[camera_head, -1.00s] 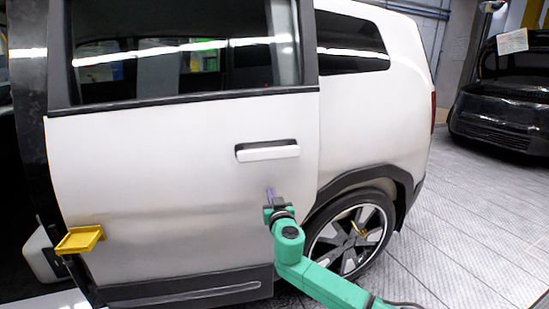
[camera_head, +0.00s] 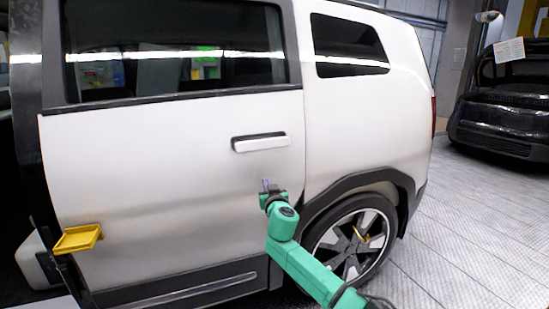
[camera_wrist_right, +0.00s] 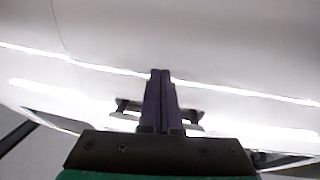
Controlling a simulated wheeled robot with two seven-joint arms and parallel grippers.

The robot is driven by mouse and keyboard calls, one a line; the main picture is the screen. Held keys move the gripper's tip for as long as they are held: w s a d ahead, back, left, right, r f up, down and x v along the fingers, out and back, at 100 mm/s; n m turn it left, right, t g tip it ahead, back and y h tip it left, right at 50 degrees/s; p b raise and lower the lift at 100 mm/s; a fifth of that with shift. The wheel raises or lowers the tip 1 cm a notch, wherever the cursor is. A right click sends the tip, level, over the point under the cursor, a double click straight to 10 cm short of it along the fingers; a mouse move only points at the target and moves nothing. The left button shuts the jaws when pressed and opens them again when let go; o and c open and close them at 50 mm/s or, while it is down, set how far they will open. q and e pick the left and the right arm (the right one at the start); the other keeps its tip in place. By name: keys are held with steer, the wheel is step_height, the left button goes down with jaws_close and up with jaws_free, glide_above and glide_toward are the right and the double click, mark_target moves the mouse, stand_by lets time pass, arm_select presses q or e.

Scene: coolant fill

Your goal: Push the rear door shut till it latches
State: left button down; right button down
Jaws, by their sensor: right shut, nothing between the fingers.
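The white rear door (camera_head: 170,165) of the car fills the left and middle of the head view. Its rear edge lies close along the white body panel, with a thin dark seam between them. I cannot tell whether it is latched. The door handle (camera_head: 262,143) sits near that rear edge. My right gripper (camera_head: 266,184) is shut and empty, at the door surface below the handle. In the right wrist view its two purple fingers (camera_wrist_right: 160,95) lie together, pointing at white bodywork. Whether the tips touch is unclear. My left gripper is not in view.
A rear wheel (camera_head: 352,243) stands just right of my right arm. A yellow tray (camera_head: 77,239) sits at the door's lower front corner. A black car (camera_head: 502,105) is parked at the back right. The tiled floor at the right is clear.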

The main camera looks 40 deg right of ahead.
steer(key=shift+w+d+y+b, duration=0.15)
steer(key=shift+w+d+b, duration=0.1)
steer(key=shift+w, duration=0.3)
steer(key=shift+w+d+y+b, duration=0.15)
steer(key=shift+w+d, duration=0.1)
steer(key=shift+w, duration=0.25)
steer(key=shift+w+d+n+t+b, duration=0.2)
steer(key=shift+w+d+b, duration=0.1)
steer(key=shift+w, duration=0.3)
steer(key=shift+w+d+n+t+b, duration=0.1)
steer(key=shift+w+d+n+b, duration=0.15)
steer(key=shift+w, duration=0.3)
steer(key=shift+s+a+y+p, duration=0.25)
steer(key=shift+s+y+p, duration=0.1)
steer(key=shift+y+p, duration=0.05)
steer(key=p, duration=0.3)
glide_toward(262, 175)
steer(key=shift+v, duration=0.9)
steer(key=shift+f, duration=0.25)
